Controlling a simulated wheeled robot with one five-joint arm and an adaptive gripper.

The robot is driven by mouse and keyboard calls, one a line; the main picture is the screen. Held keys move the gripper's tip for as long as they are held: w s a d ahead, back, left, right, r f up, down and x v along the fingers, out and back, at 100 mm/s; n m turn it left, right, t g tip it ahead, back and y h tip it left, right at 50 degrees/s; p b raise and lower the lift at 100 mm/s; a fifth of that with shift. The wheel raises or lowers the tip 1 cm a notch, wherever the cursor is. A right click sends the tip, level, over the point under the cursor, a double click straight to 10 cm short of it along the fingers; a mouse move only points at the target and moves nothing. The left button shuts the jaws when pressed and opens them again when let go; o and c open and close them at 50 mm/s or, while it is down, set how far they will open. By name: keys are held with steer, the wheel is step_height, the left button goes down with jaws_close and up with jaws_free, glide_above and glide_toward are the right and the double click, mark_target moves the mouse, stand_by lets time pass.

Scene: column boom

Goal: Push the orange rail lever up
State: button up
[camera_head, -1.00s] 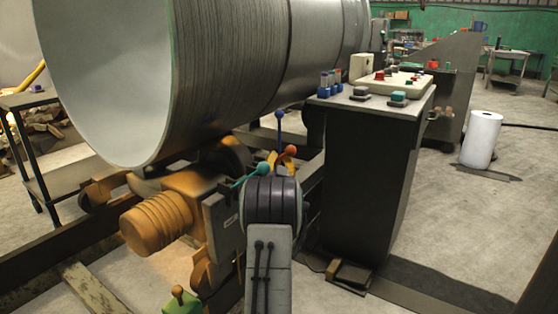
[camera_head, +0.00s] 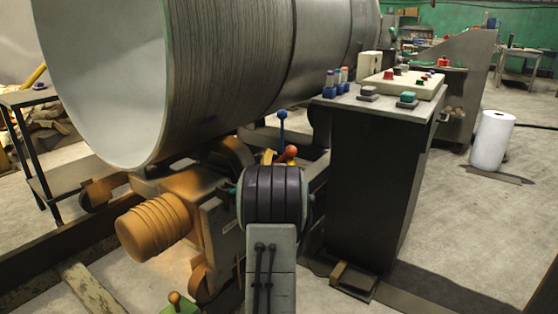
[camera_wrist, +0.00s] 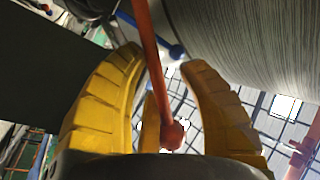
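The orange rail lever shows its round knob (camera_head: 291,151) in the head view, just beyond my wrist. In the wrist view its orange rod (camera_wrist: 152,50) runs down between my yellow fingers to the knob (camera_wrist: 172,136) near the palm. My gripper (camera_wrist: 163,60) is open, its fingers spread on both sides of the lever, with gaps visible. In the head view only a yellow bit of a finger shows; my wrist hides the rest and the lever's base. A blue-knobbed lever (camera_head: 282,114) stands upright close by and also shows in the wrist view (camera_wrist: 176,51).
A large grey cylinder (camera_head: 225,70) lies close above and left of the levers. An orange motor (camera_head: 155,225) sits at lower left. A dark control pedestal (camera_head: 372,180) with buttons stands at right. Open floor lies right of it, around a white roll (camera_head: 492,140).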

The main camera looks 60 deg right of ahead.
steer(key=shift+o, duration=0.6)
steer(key=shift+r, duration=0.1)
steer(key=shift+s+a, duration=0.2)
steer(key=shift+a, duration=0.05)
steer(key=v, duration=1.1)
steer(key=shift+a+f, duration=0.15)
steer(key=shift+f, duration=0.1)
